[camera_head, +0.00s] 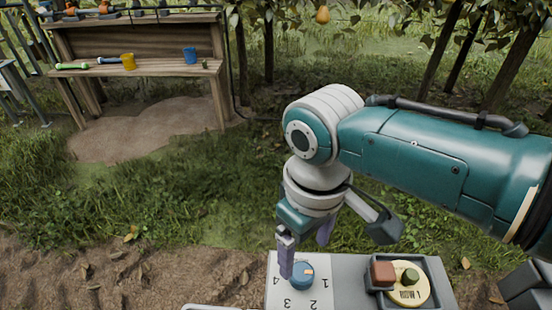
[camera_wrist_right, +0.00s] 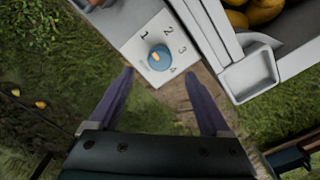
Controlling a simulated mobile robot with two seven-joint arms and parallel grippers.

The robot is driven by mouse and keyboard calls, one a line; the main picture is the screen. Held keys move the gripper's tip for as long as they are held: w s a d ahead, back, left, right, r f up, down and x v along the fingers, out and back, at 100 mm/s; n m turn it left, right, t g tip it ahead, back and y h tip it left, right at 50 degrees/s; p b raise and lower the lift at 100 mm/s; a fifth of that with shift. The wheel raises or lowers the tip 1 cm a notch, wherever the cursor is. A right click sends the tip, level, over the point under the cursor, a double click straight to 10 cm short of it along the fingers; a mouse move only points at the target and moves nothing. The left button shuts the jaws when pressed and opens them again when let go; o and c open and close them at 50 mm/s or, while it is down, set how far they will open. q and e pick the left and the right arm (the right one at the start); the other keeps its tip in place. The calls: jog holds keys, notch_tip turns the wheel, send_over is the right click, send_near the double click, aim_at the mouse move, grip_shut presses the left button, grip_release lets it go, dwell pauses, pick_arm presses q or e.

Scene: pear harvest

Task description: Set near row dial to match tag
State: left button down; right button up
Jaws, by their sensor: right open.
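A blue dial (camera_head: 302,276) with a pale orange mark sits on a white plate (camera_head: 272,264) numbered 1 to 4. The dial also shows in the right wrist view (camera_wrist_right: 159,58). Its mark lies on the side nearer the 1; I cannot tell its exact setting. A round yellow tag (camera_head: 408,296) with small dark lettering, apparently "ROW 1", lies in a grey tray right of the plate. My right gripper (camera_head: 304,262) is open and empty, pointing down at the dial. In the wrist view its fingertips (camera_wrist_right: 159,73) are apart, either side of the dial's near edge. My left gripper is not in view.
A reddish-brown block (camera_head: 383,274) and a green knob (camera_head: 411,276) are at the tag. A pale crate (camera_wrist_right: 250,75) with yellow pears stands beside the plate in the wrist view. A wooden bench (camera_head: 140,68) with cups is at the back left.

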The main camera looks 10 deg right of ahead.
aim_at(302, 272)
pick_arm(q)
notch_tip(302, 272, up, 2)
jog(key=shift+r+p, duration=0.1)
jog(key=shift+p, duration=0.5)
pick_arm(e)
notch_tip(302, 272, up, 4)
jog(key=shift+f, duration=0.25)
